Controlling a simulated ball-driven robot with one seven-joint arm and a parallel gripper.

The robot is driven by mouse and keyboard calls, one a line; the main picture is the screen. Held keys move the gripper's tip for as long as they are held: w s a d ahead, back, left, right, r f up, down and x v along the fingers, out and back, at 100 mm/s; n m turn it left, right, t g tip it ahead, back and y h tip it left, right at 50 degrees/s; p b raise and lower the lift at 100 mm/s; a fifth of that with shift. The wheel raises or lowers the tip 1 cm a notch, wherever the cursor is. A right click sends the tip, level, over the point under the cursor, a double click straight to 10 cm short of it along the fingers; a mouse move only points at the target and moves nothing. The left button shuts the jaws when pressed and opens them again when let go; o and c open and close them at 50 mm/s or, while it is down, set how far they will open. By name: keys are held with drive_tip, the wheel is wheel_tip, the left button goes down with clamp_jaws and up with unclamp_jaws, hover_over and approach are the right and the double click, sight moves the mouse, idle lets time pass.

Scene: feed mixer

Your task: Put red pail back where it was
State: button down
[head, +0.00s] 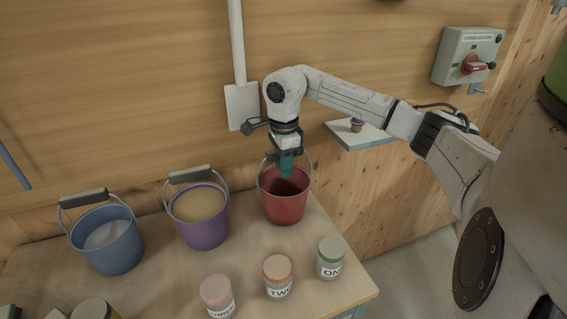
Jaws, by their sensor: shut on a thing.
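The red pail (285,207) is upright at the back right of the table, right of the purple pail. Its thin bail rises on both sides toward my gripper (286,163). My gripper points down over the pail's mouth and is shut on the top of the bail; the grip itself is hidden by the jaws. A teal part shows at the jaws, in front of the pail's opening. I cannot tell whether the pail's base touches the table or hangs just above it.
The purple pail (206,229) with tan contents and the blue pail (115,247) with pale contents stand left. Labelled jars with pink (216,290), orange (277,268) and green (331,249) lids stand in front.

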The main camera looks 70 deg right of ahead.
drive_tip(key=shift+f, duration=0.15)
drive_tip(key=c, duration=0.9)
unclamp_jaws()
wheel_tip(320, 180, up, 12)
drive_tip(key=shift+r+b, duration=0.2)
drive_tip(key=shift+b, duration=0.9)
